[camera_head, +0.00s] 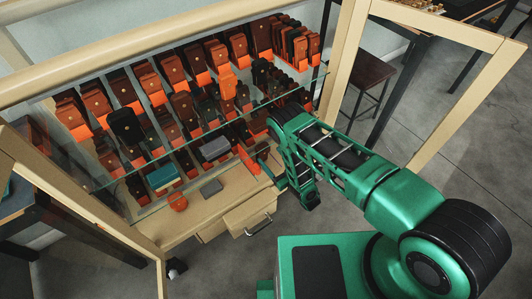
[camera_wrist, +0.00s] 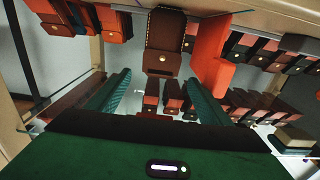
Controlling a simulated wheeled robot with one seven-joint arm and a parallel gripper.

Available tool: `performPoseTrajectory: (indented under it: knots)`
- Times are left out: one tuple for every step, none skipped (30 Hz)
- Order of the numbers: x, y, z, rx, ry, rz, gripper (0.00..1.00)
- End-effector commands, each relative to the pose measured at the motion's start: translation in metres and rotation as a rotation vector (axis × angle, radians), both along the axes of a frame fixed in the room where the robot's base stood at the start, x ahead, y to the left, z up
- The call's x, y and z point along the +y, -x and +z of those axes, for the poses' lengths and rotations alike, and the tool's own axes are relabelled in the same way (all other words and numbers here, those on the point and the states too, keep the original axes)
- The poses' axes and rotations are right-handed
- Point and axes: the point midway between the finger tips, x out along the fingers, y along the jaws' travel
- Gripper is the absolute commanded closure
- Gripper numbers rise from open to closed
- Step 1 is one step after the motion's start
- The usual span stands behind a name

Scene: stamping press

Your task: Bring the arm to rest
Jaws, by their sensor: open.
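My green arm (camera_head: 345,150) reaches from the lower right to the open front of a wooden cabinet with glass shelves. My gripper (camera_head: 257,158) is at the cabinet's right side, around the lower shelf level, partly hidden by my own arm. In the wrist view my gripper (camera_wrist: 158,82) is open, its two green fingers spread with nothing held between them. A brown leather case with a stud (camera_wrist: 164,45) shows ahead, beyond and above the fingertips. An orange-red panel or case (camera_wrist: 212,55) is beside it. I cannot tell the exact gap to either.
Rows of brown, black and orange cases (camera_head: 182,103) fill the glass shelves (camera_head: 160,205). The cabinet's door frames (camera_head: 345,60) stand open on both sides. A drawer (camera_head: 248,214) sticks out below. A dark stool (camera_head: 368,75) stands behind; grey floor (camera_head: 480,150) is open at right.

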Motion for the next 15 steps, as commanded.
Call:
performPoseTrajectory:
  knots:
    - [-0.0024, 0.0033, -0.0003, 0.001, 0.001, -0.001, 0.27]
    - [-0.0032, 0.0047, 0.0, 0.001, 0.001, 0.0, 0.27]
    - [-0.004, 0.0061, 0.0003, 0.0, 0.0, 0.0, 0.27]
    - [-0.0045, 0.0069, 0.0004, -0.001, -0.001, 0.0, 0.27]
    - [-0.0048, 0.0074, 0.0005, -0.001, -0.001, 0.0, 0.27]
    - [-0.005, 0.0078, 0.0005, -0.001, -0.001, 0.0, 0.27]
    - [-0.0051, 0.0079, 0.0005, -0.001, -0.001, 0.0, 0.27]
    - [-0.0051, 0.008, 0.0005, -0.001, -0.001, 0.0, 0.27]
    - [-0.0051, 0.0079, 0.0005, -0.001, -0.001, 0.0, 0.27]
    - [-0.0051, 0.0079, 0.0005, -0.001, -0.001, 0.0, 0.27]
    - [-0.005, 0.0078, 0.0005, -0.001, -0.001, 0.0, 0.27]
    - [-0.005, 0.0078, 0.0005, -0.001, -0.001, 0.0, 0.27]
    - [-0.0049, 0.0078, 0.0005, -0.001, -0.001, 0.0, 0.27]
    - [-0.0049, 0.0078, 0.0005, -0.001, -0.001, 0.0, 0.27]
    - [-0.0049, 0.0078, 0.0005, -0.001, -0.001, 0.0, 0.27]
